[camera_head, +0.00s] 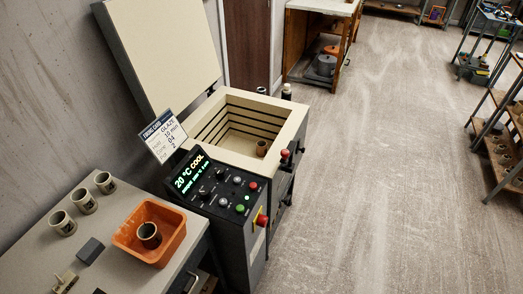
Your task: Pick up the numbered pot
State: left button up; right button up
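Three small grey-brown pots with dark markings stand in a slanting row on the grey table: a front pot (62,224), a middle pot (84,202) and a back pot (104,182). The numbers on them are too small to read. Another pot (149,236) stands inside an orange tray (178,244) on the same table. A brownish pot (262,148) stands inside the open kiln (203,151). A firing card (162,134) beside the kiln reads "GLAZE", "10 min", "04" and "2". Neither of my grippers is in view.
The kiln lid (160,50) stands raised. The control panel (212,190) shows "20 °C COOL" and has several buttons. A dark block (90,250) and a small tan item (66,282) lie on the table. Shelves (497,145) stand at right, with clear floor (380,170) between.

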aim_at(262, 145)
jog(key=i+l+u, duration=0.1)
jog(key=u, duration=1.15)
jog(key=l+u, duration=0.25)
jog(key=l, duration=0.2)
jog(key=l+u, duration=0.2)
jog(key=l, duration=0.25)
jog(key=l+u, duration=0.25)
jog(key=l, duration=0.2)
jog(key=k+l+u, duration=0.2)
jog(key=l, duration=0.25)
jog(key=l+u, duration=0.25)
jog(key=l, duration=0.2)
jog(key=k+l+u, duration=0.25)
jog(key=l, duration=0.15)
jog(key=i, duration=0.05)
